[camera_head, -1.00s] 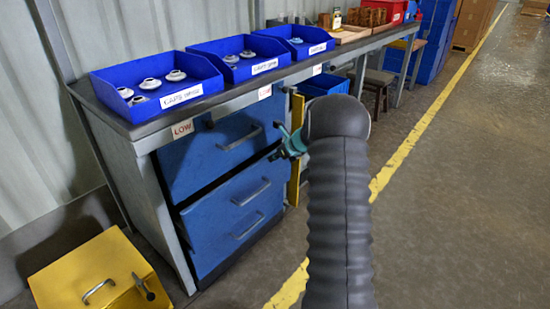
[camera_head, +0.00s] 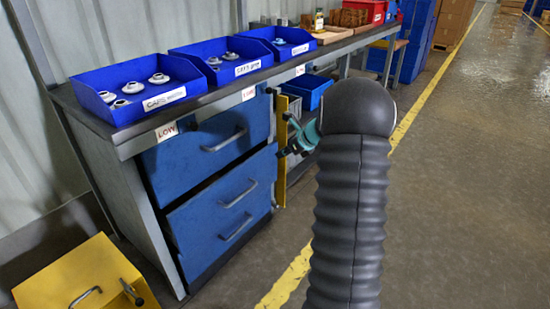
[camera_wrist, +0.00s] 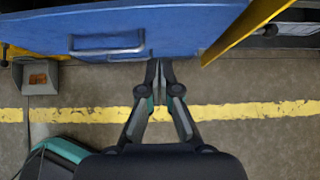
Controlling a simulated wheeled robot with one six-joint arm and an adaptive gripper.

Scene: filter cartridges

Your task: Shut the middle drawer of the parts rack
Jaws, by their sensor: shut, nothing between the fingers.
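The parts rack is a set of blue drawers under the grey bench. In the head view, the middle drawer (camera_head: 205,207) has a grey bar handle (camera_head: 238,194). A dark gap shows along its top edge, and it seems to stand out a little from the top drawer (camera_head: 195,153). My gripper (camera_head: 280,153) is at the right end of the drawers, its tips partly hard to make out. In the wrist view, a blue drawer front (camera_wrist: 190,25) with a handle (camera_wrist: 106,50) fills the top. My gripper (camera_wrist: 159,66) is shut and empty at its lower edge; contact is unclear.
A yellow panel (camera_head: 281,155) stands upright at the rack's right side. A yellow box (camera_head: 75,280) is on the floor at the left. Blue bins of parts (camera_head: 140,88) stand on the bench (camera_head: 125,135). Open floor (camera_head: 460,180) lies to the right.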

